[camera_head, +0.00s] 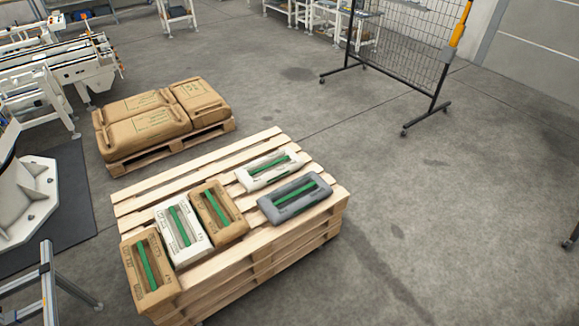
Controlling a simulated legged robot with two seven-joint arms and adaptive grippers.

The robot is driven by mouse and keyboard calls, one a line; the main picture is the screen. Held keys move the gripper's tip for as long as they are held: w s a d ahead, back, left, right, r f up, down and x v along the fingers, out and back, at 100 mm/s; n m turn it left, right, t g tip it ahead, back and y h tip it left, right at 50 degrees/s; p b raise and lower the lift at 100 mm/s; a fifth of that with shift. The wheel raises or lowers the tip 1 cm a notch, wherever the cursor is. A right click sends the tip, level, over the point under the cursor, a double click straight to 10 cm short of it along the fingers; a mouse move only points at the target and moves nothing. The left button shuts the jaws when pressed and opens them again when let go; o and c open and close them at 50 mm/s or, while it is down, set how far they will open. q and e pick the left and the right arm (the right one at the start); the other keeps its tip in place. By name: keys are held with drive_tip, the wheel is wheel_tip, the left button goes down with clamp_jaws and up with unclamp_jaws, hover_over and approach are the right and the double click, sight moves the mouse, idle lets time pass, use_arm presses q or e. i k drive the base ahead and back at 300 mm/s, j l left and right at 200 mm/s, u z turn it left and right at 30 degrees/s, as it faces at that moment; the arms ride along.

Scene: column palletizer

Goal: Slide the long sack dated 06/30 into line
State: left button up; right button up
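Several sacks with green strips lie on a stack of wooden pallets (150,189). From the left, a tan sack (139,272), a white sack (169,232) and another tan sack (207,211) lie side by side in a row along the front. Farther right, a second white sack (257,180) and a grey sack (285,208) lie turned roughly crosswise to that row. The printing is too small to read, so I cannot tell which sack is dated 06/30. Neither of my grippers is in view.
A lower pallet (219,130) with large brown sacks (150,131) stands behind. A white machine (70,62) is at the upper left. A wire mesh fence (405,45) stands at the upper right. The concrete floor right of the pallet stack is clear.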

sight(154, 283)
drive_tip(key=u, duration=1.7)
